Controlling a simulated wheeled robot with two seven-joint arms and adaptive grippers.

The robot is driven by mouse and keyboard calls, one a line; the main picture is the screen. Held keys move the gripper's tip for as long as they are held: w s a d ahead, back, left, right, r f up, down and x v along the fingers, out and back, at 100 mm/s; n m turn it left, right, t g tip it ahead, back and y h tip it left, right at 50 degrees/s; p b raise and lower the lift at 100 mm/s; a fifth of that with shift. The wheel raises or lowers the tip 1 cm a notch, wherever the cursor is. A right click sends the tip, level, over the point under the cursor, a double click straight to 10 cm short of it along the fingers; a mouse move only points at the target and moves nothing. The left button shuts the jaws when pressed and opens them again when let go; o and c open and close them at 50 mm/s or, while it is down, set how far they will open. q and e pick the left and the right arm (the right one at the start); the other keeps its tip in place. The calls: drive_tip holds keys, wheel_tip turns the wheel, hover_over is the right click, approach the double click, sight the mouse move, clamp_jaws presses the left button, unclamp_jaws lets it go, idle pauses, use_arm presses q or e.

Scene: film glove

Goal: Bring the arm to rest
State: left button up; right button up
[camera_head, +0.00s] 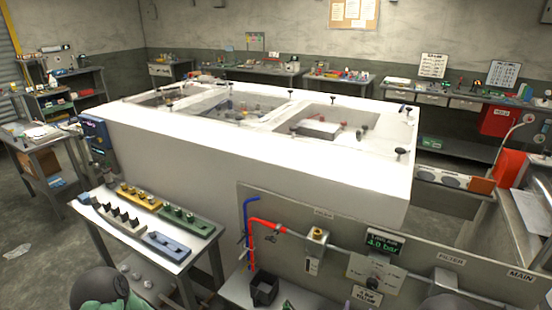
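A dark, rounded part of my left arm shows at the bottom edge of the head view, left of centre, with a green patch on it. A greyish rounded shape at the bottom edge, right of centre, may be part of my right arm. Neither gripper shows, so what they hold cannot be seen. In front of me stands a large white box (250,160) with glazed openings and black knobs on top. A white block (318,129) shows through its right opening.
A small table (150,243) at the left front bears yellow, green and blue racks (168,243). A grey panel (420,265) with red and blue pipes and a gauge display (382,243) stands at the right front. A black open container (264,287) sits below it. Workbenches line the walls; left floor is mostly open.

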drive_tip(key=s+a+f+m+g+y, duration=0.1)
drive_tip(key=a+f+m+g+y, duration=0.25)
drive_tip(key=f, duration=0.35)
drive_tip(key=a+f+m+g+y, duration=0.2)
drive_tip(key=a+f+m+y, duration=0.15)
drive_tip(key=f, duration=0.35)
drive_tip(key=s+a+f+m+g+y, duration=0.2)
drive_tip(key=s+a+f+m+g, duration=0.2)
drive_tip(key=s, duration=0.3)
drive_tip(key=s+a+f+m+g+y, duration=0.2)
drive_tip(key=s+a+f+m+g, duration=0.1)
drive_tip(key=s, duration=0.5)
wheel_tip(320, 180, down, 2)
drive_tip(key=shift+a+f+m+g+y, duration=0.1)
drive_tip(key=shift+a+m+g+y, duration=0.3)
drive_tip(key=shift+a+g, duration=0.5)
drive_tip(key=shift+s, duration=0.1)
